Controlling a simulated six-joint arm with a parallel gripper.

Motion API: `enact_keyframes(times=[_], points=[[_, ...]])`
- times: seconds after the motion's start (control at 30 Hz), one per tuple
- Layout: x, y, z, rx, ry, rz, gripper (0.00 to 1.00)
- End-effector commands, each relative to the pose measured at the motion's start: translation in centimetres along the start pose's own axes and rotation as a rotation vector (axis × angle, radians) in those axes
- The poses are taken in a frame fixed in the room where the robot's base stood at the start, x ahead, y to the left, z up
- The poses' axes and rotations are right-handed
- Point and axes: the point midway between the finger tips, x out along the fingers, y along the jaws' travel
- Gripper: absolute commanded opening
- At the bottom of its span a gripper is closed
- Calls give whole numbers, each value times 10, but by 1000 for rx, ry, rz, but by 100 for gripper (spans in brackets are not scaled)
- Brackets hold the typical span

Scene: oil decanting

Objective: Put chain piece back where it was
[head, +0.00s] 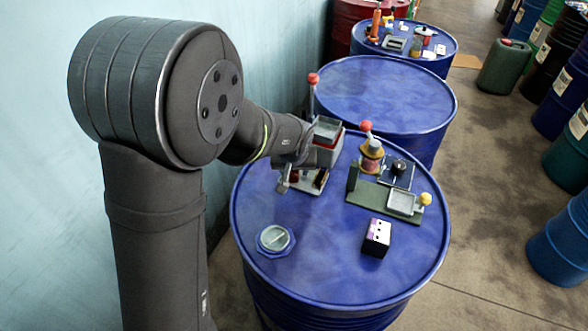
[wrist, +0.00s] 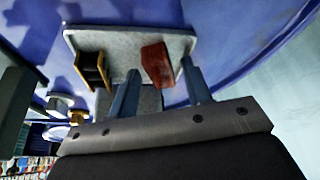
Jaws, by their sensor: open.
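I cannot make out a piece that is clearly a chain piece. A red-brown block (wrist: 157,63) stands on a pale grey plate (wrist: 115,42) in the wrist view. My gripper (wrist: 160,68) is open, with one blue-grey finger on each side of the block in the picture. I cannot tell whether the fingers touch it. A black and yellow bracket (wrist: 92,68) stands on the same plate, left of the fingers. In the head view my gripper (head: 285,180) is low over the near drum, beside a red and grey device (head: 326,147) that partly hides the plate.
The blue drum top (head: 325,265) carries a green stand (head: 385,203) with a red-knobbed post, a black and white box (head: 376,238) and a round blue-rimmed cup (head: 274,240). Another blue drum (head: 375,92) behind is bare.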

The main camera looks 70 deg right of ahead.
Motion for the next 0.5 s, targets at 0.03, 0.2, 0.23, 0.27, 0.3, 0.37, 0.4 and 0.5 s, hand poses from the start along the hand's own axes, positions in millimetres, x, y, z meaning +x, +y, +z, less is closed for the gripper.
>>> enact_keyframes(times=[0.03,0.2,0.23,0.27,0.3,0.37,0.4,0.5], points=[[-4,0,-1,0,2,1,45],[-26,0,-1,-1,4,1,45],[-32,0,-1,-2,4,1,45],[-38,0,-1,-2,4,1,45],[-46,0,-2,-2,5,2,45],[-58,0,-1,-1,4,1,45],[-66,0,-1,-1,5,1,45],[-85,0,-1,0,3,0,45]])
